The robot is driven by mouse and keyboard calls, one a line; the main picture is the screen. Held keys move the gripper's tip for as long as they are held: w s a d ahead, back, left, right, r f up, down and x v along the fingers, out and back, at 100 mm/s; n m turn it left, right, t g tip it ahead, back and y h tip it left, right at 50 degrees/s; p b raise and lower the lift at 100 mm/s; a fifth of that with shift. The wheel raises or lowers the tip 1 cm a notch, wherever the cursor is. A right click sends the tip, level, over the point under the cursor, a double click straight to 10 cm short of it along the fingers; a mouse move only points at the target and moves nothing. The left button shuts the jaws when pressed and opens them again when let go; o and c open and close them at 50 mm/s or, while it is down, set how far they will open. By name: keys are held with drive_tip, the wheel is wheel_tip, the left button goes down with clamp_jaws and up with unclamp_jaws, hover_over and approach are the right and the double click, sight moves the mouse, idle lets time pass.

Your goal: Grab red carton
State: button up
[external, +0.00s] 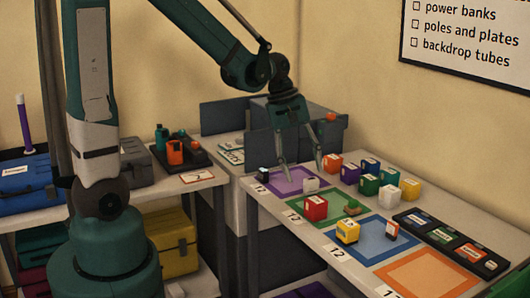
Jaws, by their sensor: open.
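A red carton (315,207) with a white label stands on the table near the corner of the green-framed square (350,212). My gripper (302,174) is open and empty, pointing down over the purple square (289,188), behind the red carton. Its fingers are spread and apart from the carton. A small white item (311,185) sits in front of the fingers. An orange-red box (333,163) stands to the right of the fingers, and a smaller orange-red piece (392,230) stands on the blue square (372,248).
Several coloured boxes crowd the back right, including a white one (389,197) and a yellow one (410,189). A yellow block (347,231) stands by the blue square. A black tray (489,263) lies along the right edge. The orange square (425,277) is clear. Grey bins (222,116) stand behind my gripper.

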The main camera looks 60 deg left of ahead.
sight(315, 200)
drive_tip(key=w+f+n+p, duration=0.1)
drive_tip(key=w+a+f+n+h+p, duration=0.1)
drive_tip(key=w+f+n+g+p, duration=0.1)
drive_tip(key=w+f, duration=0.1)
drive_tip(key=shift+a+n, duration=0.35)
drive_tip(key=shift+n, duration=0.05)
drive_tip(key=shift+w+a+f+n+g+h+p, duration=0.15)
drive_tip(key=shift+w+f+n+h+p, duration=0.2)
drive_tip(key=shift+f, duration=0.25)
drive_tip(key=shift+w+a+f+n+g+h+p, duration=0.15)
drive_tip(key=shift+w+f+n+p, duration=0.05)
drive_tip(key=shift+f+n, duration=0.3)
drive_tip(key=shift+f, duration=0.1)
drive_tip(key=shift+x, duration=1.25)
drive_tip(key=shift+b+x, duration=0.7)
drive_tip(key=shift+x, duration=1.9)
drive_tip(key=shift+s, duration=0.15)
drive_tip(key=shift+c, duration=0.7)
